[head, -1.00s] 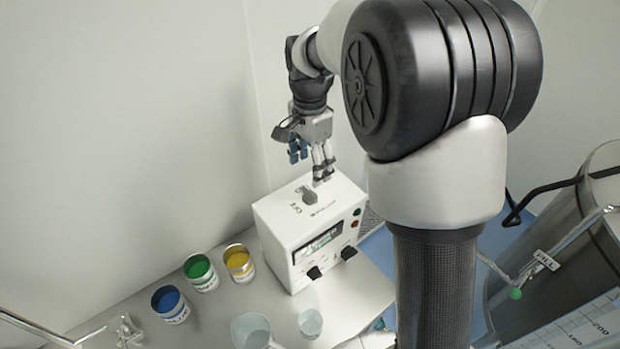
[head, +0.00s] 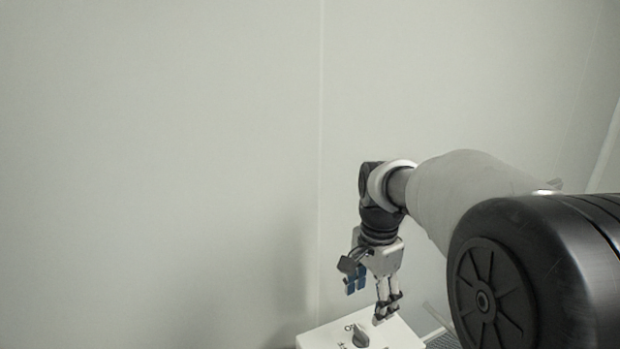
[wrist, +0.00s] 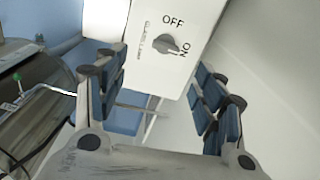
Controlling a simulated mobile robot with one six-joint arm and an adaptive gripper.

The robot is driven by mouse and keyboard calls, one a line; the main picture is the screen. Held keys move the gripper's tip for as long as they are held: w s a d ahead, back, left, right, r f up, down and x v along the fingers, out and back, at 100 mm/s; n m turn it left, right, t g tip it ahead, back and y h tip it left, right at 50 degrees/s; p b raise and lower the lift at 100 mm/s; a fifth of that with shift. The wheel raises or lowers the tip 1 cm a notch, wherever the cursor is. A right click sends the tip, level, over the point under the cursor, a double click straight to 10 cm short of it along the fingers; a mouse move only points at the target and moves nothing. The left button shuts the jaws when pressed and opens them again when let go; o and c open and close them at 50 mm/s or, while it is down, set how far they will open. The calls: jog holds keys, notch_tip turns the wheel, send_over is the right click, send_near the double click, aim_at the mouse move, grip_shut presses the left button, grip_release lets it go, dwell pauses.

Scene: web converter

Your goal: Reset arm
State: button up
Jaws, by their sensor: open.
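My gripper (head: 386,308) hangs fingers down over the top of a white box (head: 398,337) at the bottom of the head view. It also shows in the wrist view (wrist: 160,100), with its blue-padded fingers spread wide and nothing between them. The box has a grey rotary knob (head: 360,335), which in the wrist view (wrist: 166,44) sits beside the printed words OFF and ON, its pointer end towards ON. In the wrist view the knob lies beyond the fingertips, apart from them. The rest of the box is cut off in the head view.
Plain pale walls (head: 160,150) fill most of the head view, with open space left of my arm. In the wrist view a metal drum (wrist: 45,115) stands at the left, with a blue surface (wrist: 120,118) beside it.

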jog(key=s+f+n+t+b, duration=0.2)
jog(key=s+f+n+b, duration=0.4)
jog(key=s, duration=0.6)
jog(key=s+f+n+t+b, duration=0.2)
jog(key=s+f+n+b, duration=0.4)
jog(key=s, duration=0.7)
notch_tip(320, 180, down, 2)
jog(key=b, duration=0.4)
jog(key=shift+s+f, duration=0.15)
jog(key=shift+f, duration=0.1)
jog(key=shift+d, duration=0.1)
jog(key=shift+c, duration=0.3)
